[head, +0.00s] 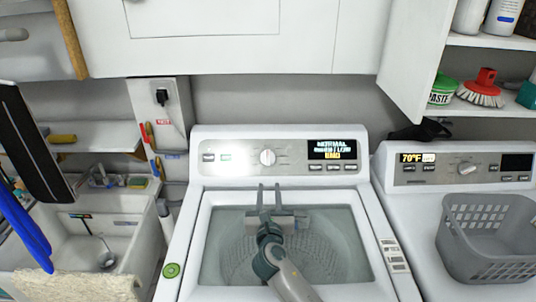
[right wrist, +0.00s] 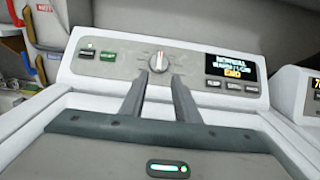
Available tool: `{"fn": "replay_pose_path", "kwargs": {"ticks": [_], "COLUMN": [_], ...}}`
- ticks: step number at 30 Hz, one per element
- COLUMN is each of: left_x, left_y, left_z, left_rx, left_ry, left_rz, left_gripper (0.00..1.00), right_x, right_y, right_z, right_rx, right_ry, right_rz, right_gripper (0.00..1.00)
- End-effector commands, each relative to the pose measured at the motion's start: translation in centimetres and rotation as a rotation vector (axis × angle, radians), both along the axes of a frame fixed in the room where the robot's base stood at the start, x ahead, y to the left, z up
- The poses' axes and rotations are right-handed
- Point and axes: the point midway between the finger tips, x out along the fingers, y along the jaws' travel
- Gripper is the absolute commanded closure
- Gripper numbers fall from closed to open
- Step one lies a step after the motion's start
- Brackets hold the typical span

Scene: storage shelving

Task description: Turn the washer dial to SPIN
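The washer (head: 187,235) stands in the middle of the head view, with its dial (head: 267,157) at the centre of the back control panel. The dial is a round light knob; in the right wrist view the dial (right wrist: 159,62) shows a red mark near its top. The washer's display (head: 333,149) reads NORMAL, with END below. My right gripper (head: 268,186) is over the washer's glass lid, just in front of the dial. Its fingers are parted and empty, pointing at the dial, and appear apart from it. My left gripper is not in view.
A second machine with its own dial (head: 467,168) stands at the right, with a grey basket (head: 462,237) on top. A sink (head: 95,245) is at the left. White cabinets (head: 230,55) hang above, and an open cabinet door (head: 411,55) is at upper right.

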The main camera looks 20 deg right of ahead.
Motion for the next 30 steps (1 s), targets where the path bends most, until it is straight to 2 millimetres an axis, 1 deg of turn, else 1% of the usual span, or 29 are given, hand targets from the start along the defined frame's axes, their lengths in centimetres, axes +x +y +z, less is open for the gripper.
{"fn": "replay_pose_path", "kwargs": {"ticks": [10, 16, 20, 23, 30], "left_x": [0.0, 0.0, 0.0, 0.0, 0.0], "left_y": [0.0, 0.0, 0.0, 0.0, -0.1], "left_z": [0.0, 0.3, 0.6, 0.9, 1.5], "left_rx": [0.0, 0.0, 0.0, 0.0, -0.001], "left_ry": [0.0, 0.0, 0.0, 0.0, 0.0], "left_rz": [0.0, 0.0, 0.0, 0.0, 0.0], "left_gripper": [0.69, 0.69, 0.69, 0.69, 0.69], "right_x": [0.1, 0.9, 2.2, 3.6, 7.3], "right_y": [0.0, -0.2, -0.6, -1.0, -2.1], "right_z": [0.0, 0.1, 0.2, 0.2, 0.1], "right_rx": [0.0, 0.0, 0.0, 0.0, -0.001], "right_ry": [0.0, -0.001, 0.0, 0.0, 0.0], "right_rz": [0.0, 0.0, -0.001, -0.001, -0.001], "right_gripper": [0.71, 0.71, 0.71, 0.71, 0.71]}}
